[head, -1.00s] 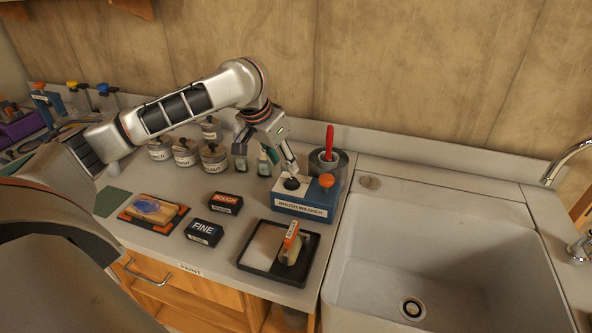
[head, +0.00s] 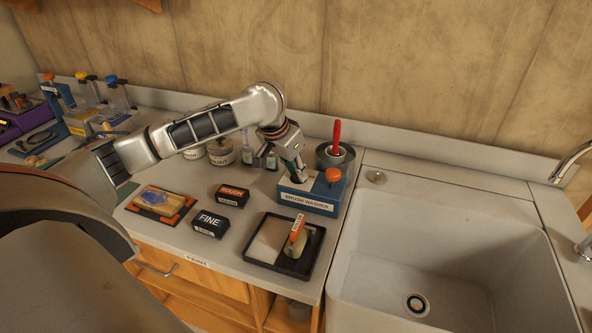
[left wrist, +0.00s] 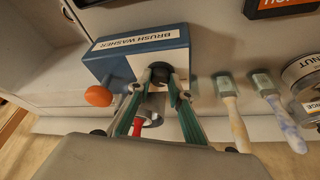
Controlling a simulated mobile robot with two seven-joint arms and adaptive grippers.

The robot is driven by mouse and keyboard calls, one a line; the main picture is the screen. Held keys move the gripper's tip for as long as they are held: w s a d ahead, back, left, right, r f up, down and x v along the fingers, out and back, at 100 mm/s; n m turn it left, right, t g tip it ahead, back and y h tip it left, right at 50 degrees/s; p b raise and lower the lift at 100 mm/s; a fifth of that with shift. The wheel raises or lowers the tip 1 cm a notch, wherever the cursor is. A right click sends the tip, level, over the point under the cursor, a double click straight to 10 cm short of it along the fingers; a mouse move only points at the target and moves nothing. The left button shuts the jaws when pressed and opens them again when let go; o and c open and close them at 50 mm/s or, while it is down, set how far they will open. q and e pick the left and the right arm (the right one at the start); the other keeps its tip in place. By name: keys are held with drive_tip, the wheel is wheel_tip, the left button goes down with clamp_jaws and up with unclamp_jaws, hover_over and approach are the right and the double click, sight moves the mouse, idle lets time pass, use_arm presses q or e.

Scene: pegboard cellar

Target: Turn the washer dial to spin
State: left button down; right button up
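The blue and white brush washer (head: 308,204) stands on the counter beside the sink. A black dial (left wrist: 160,72) on its top shows in the left wrist view, and an orange knob (left wrist: 98,96) sits to one side of it; the orange knob also shows in the head view (head: 333,175). My left gripper (head: 299,177) is down on the washer top. In the left wrist view its fingers (left wrist: 159,80) are on either side of the black dial, close against it. The gripper hides the dial in the head view. My right gripper is not in view.
A grey pot (head: 327,158) with a red-handled tool stands behind the washer. A black tray (head: 255,257) is in front, with FINE (head: 210,223) and ROUGH (head: 232,195) blocks to its left. The sink (head: 440,235) lies right. Bottles and jars stand close behind my gripper.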

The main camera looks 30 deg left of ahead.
use_arm(q)
drive_tip(key=shift+m, duration=0.3)
drive_tip(key=m, duration=0.1)
drive_tip(key=m+h, duration=0.1)
drive_tip(key=m, duration=0.1)
drive_tip(key=m+h, duration=0.1)
drive_tip(key=m, duration=0.1)
drive_tip(key=shift+w+a+g, duration=0.15)
drive_tip(key=shift+a+g, duration=0.15)
drive_tip(key=shift+g, duration=0.1)
drive_tip(key=m+g, duration=0.1)
drive_tip(key=m, duration=0.2)
drive_tip(key=m+h, duration=0.1)
drive_tip(key=m, duration=0.1)
drive_tip(key=shift+w+m+g+h, duration=0.2)
drive_tip(key=shift+m+g+h, duration=0.1)
drive_tip(key=shift+m+g, duration=0.1)
drive_tip(key=m+g, duration=0.1)
drive_tip(key=m, duration=0.1)
drive_tip(key=m+g, duration=0.1)
drive_tip(key=m, duration=0.2)
drive_tip(key=shift+w+m, duration=0.2)
drive_tip(key=shift+m, duration=0.1)
drive_tip(key=m+g, duration=0.1)
drive_tip(key=m, duration=0.3)
drive_tip(key=shift+w+m+g, duration=0.15)
drive_tip(key=shift+m+g, duration=0.25)
drive_tip(key=c, duration=1.8)
unclamp_jaws()
